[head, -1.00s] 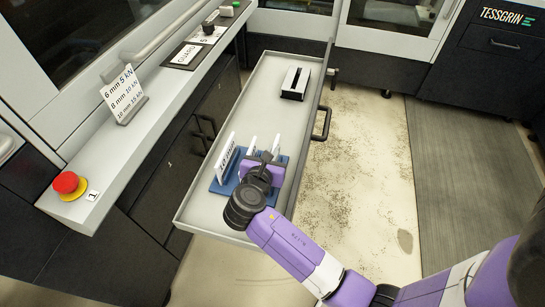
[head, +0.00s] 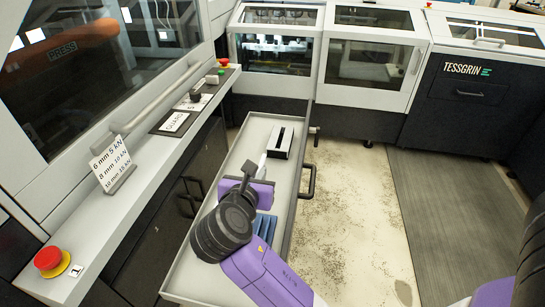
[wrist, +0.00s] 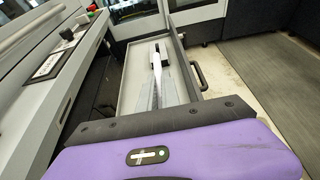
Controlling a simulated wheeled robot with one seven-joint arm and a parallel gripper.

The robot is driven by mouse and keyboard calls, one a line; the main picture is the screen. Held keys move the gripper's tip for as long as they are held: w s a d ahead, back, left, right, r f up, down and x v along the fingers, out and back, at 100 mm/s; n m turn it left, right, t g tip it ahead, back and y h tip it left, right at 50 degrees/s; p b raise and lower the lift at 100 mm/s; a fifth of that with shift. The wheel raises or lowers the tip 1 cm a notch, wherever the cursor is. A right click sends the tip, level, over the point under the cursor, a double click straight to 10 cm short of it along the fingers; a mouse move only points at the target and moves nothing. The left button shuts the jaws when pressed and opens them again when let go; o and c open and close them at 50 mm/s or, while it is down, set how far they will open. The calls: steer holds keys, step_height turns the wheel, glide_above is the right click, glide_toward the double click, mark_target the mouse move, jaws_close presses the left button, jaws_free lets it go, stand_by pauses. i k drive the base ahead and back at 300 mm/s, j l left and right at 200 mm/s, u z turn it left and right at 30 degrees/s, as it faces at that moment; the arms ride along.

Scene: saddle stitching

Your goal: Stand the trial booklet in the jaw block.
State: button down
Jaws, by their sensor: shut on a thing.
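The jaw block (head: 280,142), a pale block with a dark slot along its top, stands towards the far end of the drawer tray in the head view. My gripper (head: 254,172) is above the tray, nearer than the block, and is shut on the white trial booklet. Only a thin pale part of the booklet (head: 262,160) shows past the gripper, apart from the slot as far as I can see. In the wrist view the booklet (wrist: 156,66) is a narrow white strip ahead of the gripper. My wrist hides most of the blue rack (head: 266,226).
The open drawer tray (head: 190,262) has a raised rim and a dark handle (head: 309,181) on its right. At left, a ledge carries a red button (head: 48,258) and a sign card (head: 110,165). Machine cabinets stand behind. Floor at right is clear.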

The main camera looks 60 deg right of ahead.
mark_target(280, 143)
steer(key=i+l+z, duration=0.3)
steer(key=i+l, duration=0.15)
steer(key=i+l+z, duration=0.3)
steer(key=i+l, duration=0.1)
steer(key=i, duration=0.1)
